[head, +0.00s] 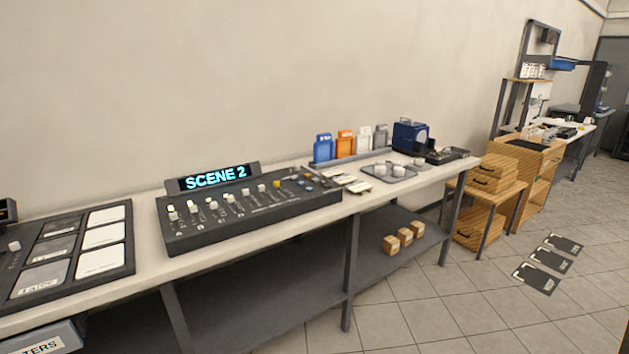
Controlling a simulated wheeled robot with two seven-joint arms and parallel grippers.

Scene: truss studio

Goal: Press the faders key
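A dark mixing console (262,219) with a row of sliding faders (231,197) stands on the long bench. Its raised display (214,179) reads "SCENE 2" in bright cyan. Small blue and orange buttons (308,176) sit at its right end. To its left lies a dark panel with large keys, white ones (103,236) in the right column and grey ones (55,249) in the left. The lettering on these keys is too small to read, so I cannot tell which is the faders key. Neither of my grippers is in view.
The bench (153,244) runs along the wall. Right of the console are several coloured packs (345,144), trays (388,173) and a blue machine (409,136). A box labelled "...TERS" (45,340) is below left.

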